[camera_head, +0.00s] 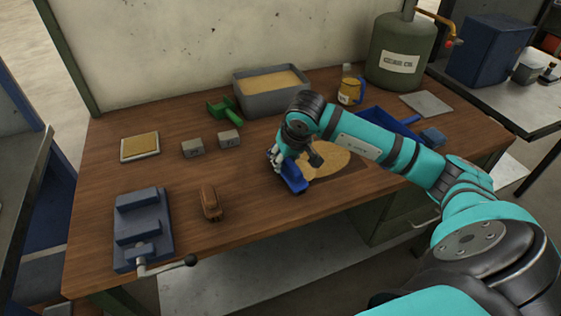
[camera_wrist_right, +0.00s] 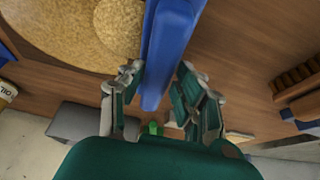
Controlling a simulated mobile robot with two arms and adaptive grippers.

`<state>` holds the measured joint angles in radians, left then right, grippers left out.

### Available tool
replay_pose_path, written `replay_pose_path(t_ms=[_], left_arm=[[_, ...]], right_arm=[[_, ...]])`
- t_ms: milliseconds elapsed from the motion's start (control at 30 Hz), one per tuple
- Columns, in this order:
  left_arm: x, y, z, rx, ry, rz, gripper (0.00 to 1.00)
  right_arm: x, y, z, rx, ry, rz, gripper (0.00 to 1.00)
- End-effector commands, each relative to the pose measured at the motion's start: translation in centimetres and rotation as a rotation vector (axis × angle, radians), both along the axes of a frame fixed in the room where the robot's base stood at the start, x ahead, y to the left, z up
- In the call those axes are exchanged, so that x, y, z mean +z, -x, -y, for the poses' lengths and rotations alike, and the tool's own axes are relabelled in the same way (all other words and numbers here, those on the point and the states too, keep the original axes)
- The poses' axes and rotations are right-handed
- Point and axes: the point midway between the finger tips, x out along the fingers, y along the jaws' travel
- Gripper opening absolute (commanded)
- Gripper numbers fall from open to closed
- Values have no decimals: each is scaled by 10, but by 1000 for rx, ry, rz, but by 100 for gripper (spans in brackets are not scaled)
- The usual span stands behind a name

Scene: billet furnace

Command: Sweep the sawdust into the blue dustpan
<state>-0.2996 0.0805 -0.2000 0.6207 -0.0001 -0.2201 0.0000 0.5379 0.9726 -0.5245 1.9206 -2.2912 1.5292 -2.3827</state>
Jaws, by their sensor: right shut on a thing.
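A round patch of yellow sawdust (camera_head: 325,160) lies on the wooden bench, partly behind my right arm; it also fills the upper left of the right wrist view (camera_wrist_right: 65,30). The blue dustpan (camera_head: 382,119) lies behind my right arm, which hides part of it. My right gripper (camera_head: 276,160) is shut on a blue brush-like tool (camera_head: 293,177) at the left edge of the sawdust. In the right wrist view the blue tool (camera_wrist_right: 170,45) stands between the fingers. Its bristles cannot be made out. My left gripper is not in view.
A grey bin (camera_head: 272,101) of sand-like material, a green object (camera_head: 224,112) and a yellow can (camera_head: 350,92) stand toward the back. Two grey blocks, a brown object (camera_head: 210,201) and a blue vise (camera_head: 142,228) are to the left. The bench's front middle is clear.

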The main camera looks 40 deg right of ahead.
Motion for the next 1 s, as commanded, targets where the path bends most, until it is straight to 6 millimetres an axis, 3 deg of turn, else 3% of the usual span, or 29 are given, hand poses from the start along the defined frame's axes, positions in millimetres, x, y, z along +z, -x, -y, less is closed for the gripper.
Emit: replay_pose_path(t_ms=[1000], left_arm=[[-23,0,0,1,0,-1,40]], right_arm=[[-2,7,52,-2,2,-2,7]])
